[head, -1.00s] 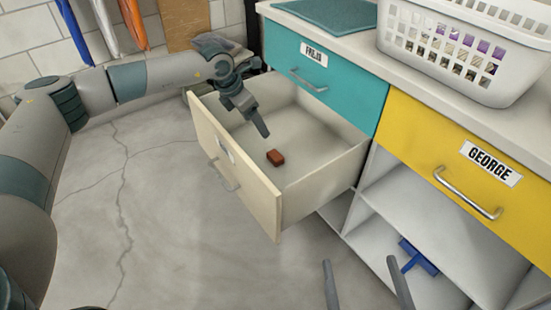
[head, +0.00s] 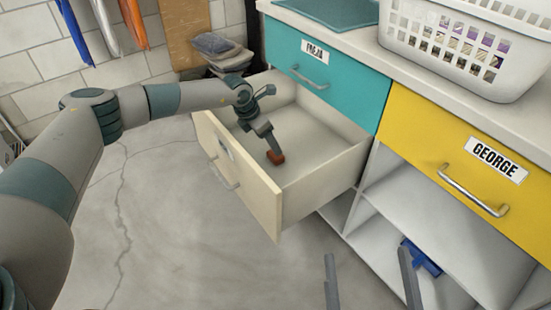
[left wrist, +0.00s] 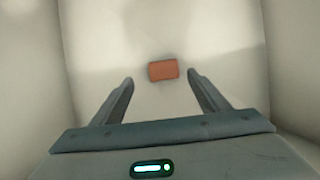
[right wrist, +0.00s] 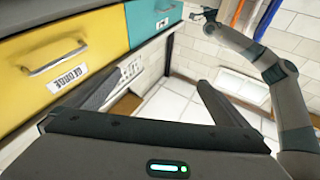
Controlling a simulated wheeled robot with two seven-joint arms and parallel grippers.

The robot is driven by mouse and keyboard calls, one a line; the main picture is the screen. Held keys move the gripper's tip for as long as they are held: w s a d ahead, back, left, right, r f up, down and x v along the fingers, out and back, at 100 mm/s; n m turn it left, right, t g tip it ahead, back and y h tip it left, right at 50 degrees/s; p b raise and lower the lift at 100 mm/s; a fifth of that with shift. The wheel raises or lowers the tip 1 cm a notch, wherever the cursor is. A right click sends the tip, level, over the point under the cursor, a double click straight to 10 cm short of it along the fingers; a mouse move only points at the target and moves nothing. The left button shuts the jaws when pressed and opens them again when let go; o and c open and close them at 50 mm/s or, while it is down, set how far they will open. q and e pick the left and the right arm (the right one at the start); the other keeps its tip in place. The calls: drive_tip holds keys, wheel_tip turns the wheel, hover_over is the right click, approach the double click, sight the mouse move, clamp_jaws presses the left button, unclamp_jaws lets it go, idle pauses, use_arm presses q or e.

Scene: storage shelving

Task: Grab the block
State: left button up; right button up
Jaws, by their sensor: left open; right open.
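The block (head: 276,157) is a small reddish-brown piece lying on the floor of the open cream drawer (head: 240,184). In the left wrist view the block (left wrist: 163,70) lies just beyond the fingertips, centred between them and not gripped. My left gripper (head: 266,138) reaches down into the drawer from above, its fingers close to the block. In the left wrist view the left gripper (left wrist: 159,78) is open and empty. My right gripper (head: 367,255) is open and empty at the bottom of the head view, away from the drawer. It also shows in the right wrist view (right wrist: 160,82).
The teal drawer (head: 315,84) labelled Freja and the yellow drawer (head: 440,140) labelled George are closed. A white basket (head: 460,50) stands on the counter. A blue object (head: 425,258) lies on the lower shelf. The open drawer's walls surround my left gripper.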

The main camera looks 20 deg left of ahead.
sight(274, 155)
use_arm(q)
drive_tip(key=shift+w+d+f, duration=0.1)
drive_tip(key=shift+f, duration=0.3)
use_arm(e)
drive_tip(key=shift+s+r, duration=0.15)
drive_tip(key=shift+r, duration=0.2)
use_arm(q)
drive_tip(key=shift+d+f, duration=0.2)
drive_tip(key=shift+f, duration=0.4)
drive_tip(key=b+x, duration=0.1)
drive_tip(key=x, duration=0.2)
drive_tip(key=shift+d, duration=0.1)
drive_tip(key=shift+d+f, duration=0.15)
drive_tip(key=shift+f, duration=0.3)
use_arm(e)
drive_tip(key=r+t, duration=0.1)
drive_tip(key=s+r, duration=0.1)
drive_tip(key=r+t, duration=0.1)
drive_tip(key=shift+s+d+r+t+y, duration=0.25)
drive_tip(key=shift+d+r+t+y, duration=0.05)
drive_tip(key=shift+d, duration=0.1)
use_arm(q)
drive_tip(key=shift+c, duration=0.6)
drive_tip(key=c, duration=1)
